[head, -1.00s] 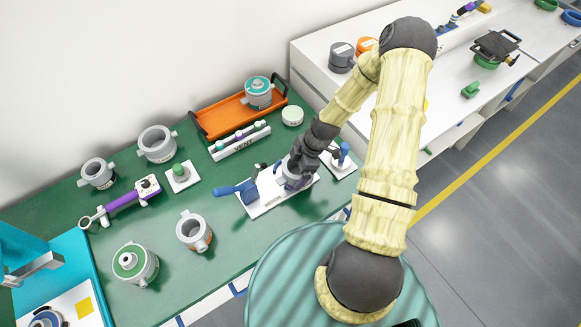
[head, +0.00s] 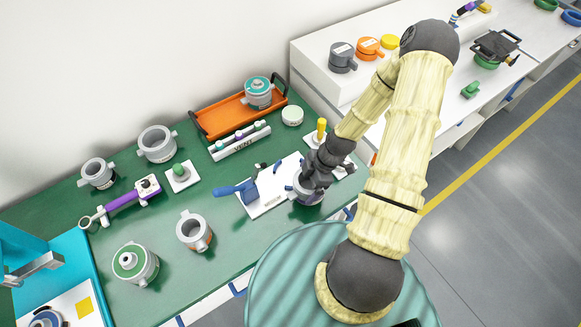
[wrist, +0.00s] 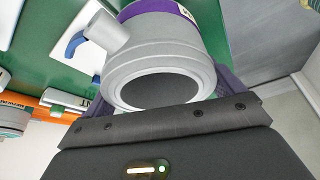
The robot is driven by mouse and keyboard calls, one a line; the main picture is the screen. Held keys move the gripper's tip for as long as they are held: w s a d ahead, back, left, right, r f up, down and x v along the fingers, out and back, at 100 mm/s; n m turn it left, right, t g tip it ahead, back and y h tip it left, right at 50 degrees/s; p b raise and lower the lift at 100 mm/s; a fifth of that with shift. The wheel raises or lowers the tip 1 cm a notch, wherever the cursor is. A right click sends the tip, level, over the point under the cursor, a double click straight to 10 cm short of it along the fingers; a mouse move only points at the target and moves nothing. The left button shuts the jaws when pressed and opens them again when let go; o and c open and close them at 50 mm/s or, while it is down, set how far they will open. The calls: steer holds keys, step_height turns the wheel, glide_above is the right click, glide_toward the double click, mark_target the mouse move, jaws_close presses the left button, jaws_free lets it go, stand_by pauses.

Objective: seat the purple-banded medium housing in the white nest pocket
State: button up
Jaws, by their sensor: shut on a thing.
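The purple-banded medium housing is a grey ring-shaped body with a side stub. In the wrist view the housing (wrist: 165,62) fills the middle, its open round mouth toward the camera and its purple band at the far end. My gripper (head: 311,182) is shut on it near the right end of a white fixture plate in the head view. The housing (head: 305,197) is partly hidden by my fingers. The white plate (head: 268,207) carries a blue toggle clamp (head: 240,190). I cannot make out a nest pocket for certain, nor the housing's exact height.
Nearby are a white rack (head: 240,142), an orange tray (head: 235,115) and a yellow-handled piece (head: 321,128). Grey housings (head: 194,232) and a purple-handled tool (head: 130,198) lie left. A teal press (head: 60,268) stands lower left. Green table shows between them.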

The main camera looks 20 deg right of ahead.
steer(key=s+d, duration=0.1)
steer(key=s, duration=0.5)
steer(key=shift+d, duration=0.4)
